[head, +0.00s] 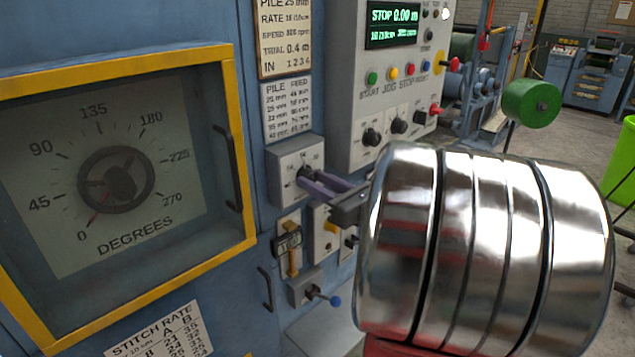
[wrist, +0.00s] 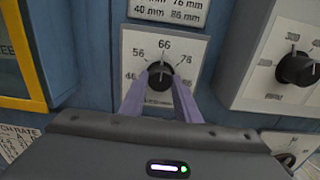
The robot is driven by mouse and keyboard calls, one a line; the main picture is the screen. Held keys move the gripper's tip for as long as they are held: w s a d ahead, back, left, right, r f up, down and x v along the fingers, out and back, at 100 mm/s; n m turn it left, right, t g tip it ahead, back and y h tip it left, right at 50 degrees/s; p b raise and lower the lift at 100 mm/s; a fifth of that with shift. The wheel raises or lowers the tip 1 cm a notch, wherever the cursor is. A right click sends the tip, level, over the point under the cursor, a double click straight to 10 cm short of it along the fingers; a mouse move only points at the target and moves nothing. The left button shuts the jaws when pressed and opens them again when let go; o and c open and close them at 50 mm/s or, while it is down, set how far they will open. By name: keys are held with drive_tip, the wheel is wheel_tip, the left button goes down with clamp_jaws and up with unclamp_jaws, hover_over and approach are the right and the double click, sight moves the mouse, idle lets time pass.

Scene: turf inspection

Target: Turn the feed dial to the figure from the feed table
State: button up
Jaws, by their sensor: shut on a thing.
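The feed dial (wrist: 160,74) is a black knob on a pale plate marked 46, 56, 66, 76 and 86, with 66 at the top. My gripper (wrist: 160,90) has its two purple fingers shut on the knob, one on each side. The knob's pointer seems to be near the top, but its exact figure is not clear. In the head view my gripper (head: 318,188) reaches the dial plate (head: 290,160) from the right. The feed table (head: 289,108), headed PILE and FEED, hangs above the dial. A job card (head: 284,35) above it reads PILE 25, cut off at the top.
A control panel (head: 395,80) with a green display, coloured buttons and other black knobs stands right of the dial. A yellow-framed degrees gauge (head: 115,180) is at left.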

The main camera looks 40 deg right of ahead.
drive_tip(key=shift+n, duration=0.4)
drive_tip(key=n, duration=0.9)
idle(0.4)
drive_tip(key=o, duration=1)
drive_tip(key=shift+o, duration=0.2)
drive_tip(key=shift+s, duration=0.1)
drive_tip(key=s, duration=1.3)
drive_tip(key=shift+s+d, duration=0.2)
drive_tip(key=shift+s, duration=0.1)
